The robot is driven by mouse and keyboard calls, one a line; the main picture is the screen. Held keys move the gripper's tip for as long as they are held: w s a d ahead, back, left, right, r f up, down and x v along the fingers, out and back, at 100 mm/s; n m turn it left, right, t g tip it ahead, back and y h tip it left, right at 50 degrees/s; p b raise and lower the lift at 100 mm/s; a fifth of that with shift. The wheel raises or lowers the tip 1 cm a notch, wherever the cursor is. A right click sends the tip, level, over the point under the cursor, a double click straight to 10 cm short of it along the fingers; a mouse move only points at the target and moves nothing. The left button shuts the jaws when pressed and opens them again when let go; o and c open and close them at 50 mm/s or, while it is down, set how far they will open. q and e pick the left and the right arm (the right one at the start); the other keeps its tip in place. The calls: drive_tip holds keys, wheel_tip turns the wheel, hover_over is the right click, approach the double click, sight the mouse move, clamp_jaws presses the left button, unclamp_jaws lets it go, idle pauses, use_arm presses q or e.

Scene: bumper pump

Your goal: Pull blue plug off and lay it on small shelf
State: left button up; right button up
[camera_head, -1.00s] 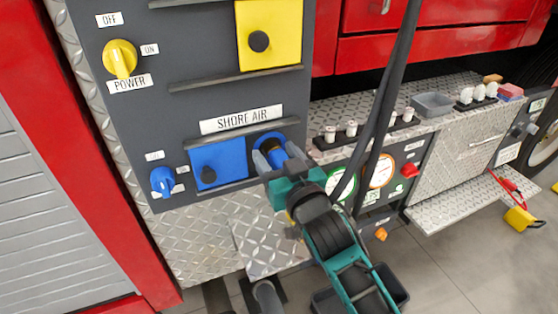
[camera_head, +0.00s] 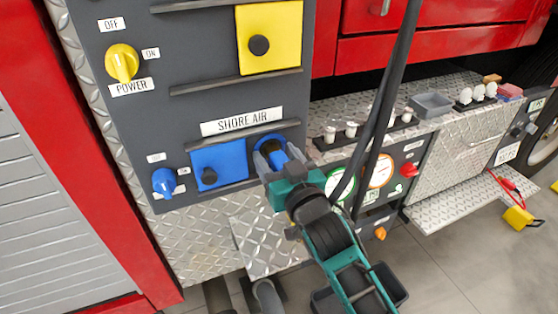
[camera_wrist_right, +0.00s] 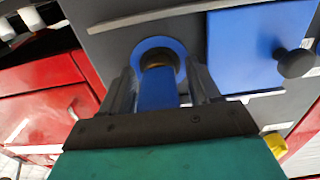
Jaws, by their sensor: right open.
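The blue plug (camera_head: 276,153) sits in the blue ring-shaped socket (camera_head: 268,138) right of the blue cover, under the SHORE AIR label. My right gripper (camera_head: 270,157) is at the socket, its two grey fingers on either side of the plug. In the right wrist view the plug (camera_wrist_right: 157,90) stands between the open fingers (camera_wrist_right: 163,85), which look apart from it. Its inner end is in the socket. A small diamond-plate surface (camera_head: 262,248) lies below the panel, partly behind my right arm. My left gripper is not in view.
Black hoses (camera_head: 382,110) hang just right of my right gripper. A blue cover with a black knob (camera_head: 208,176) and a blue switch (camera_head: 164,182) are to the left. A fold-down diamond-plate step (camera_head: 455,210) at right has clear room.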

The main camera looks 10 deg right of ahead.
drive_tip(key=shift+c, duration=0.2)
clamp_jaws()
idle(0.4)
drive_tip(key=shift+s, duration=0.1)
drive_tip(key=shift+s+d+p, duration=0.15)
drive_tip(key=shift+s+p, duration=0.1)
drive_tip(key=shift+s, duration=0.45)
drive_tip(key=shift+s+d+p, duration=0.15)
drive_tip(key=shift+s+p, duration=0.05)
drive_tip(key=shift+s, duration=0.45)
drive_tip(key=shift+s+d, duration=0.15)
drive_tip(key=shift+s, duration=1.4)
